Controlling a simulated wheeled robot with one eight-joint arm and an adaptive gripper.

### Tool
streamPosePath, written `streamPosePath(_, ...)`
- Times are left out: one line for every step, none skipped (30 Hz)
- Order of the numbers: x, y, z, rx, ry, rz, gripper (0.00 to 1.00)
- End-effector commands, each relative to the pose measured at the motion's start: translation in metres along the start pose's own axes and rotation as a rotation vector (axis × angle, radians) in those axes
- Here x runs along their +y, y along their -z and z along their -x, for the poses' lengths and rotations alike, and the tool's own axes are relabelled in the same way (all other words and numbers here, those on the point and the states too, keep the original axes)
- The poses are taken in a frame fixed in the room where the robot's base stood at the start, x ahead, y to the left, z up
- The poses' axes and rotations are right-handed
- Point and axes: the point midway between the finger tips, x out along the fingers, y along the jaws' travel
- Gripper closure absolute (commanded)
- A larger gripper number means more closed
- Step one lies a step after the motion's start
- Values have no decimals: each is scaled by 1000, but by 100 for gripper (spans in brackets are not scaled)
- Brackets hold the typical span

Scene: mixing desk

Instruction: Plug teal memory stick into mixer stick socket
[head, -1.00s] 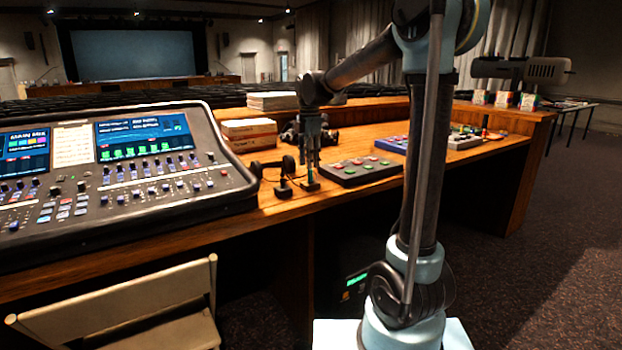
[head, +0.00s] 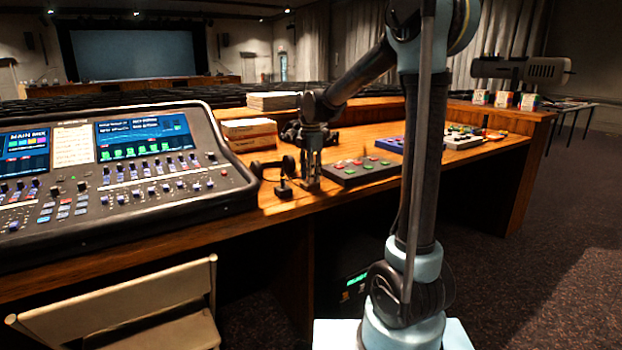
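The teal memory stick cannot be made out now; the fingers cover the spot where a small teal thing showed earlier. Whether the fingers are open or closed on it is too small to tell. The mixer (head: 120,165) is the large console with lit screens, knobs and faders at the left. I cannot make out its stick socket.
Stacked books (head: 249,130) stand behind. A blue button box (head: 392,145) lies farther right. A chair (head: 125,310) stands in front.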

Motion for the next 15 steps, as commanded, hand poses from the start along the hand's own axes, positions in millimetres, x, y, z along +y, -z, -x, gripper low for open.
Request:
streamPosePath(0,0,0,0,0,0,69)
streamPosePath(0,0,0,0,0,0,69)
streamPosePath(0,0,0,0,0,0,69)
streamPosePath(0,0,0,0,0,0,76)
streamPosePath(0,0,0,0,0,0,82)
streamPosePath(0,0,0,0,0,0,87)
streamPosePath(0,0,0,0,0,0,92)
streamPosePath(0,0,0,0,0,0,96)
streamPosePath(0,0,0,0,0,0,100)
streamPosePath(0,0,0,0,0,0,100)
streamPosePath(0,0,0,0,0,0,100)
streamPosePath(0,0,0,0,0,0,100)
streamPosePath(0,0,0,0,0,0,100)
streamPosePath(0,0,0,0,0,0,100)
streamPosePath(0,0,0,0,0,0,100)
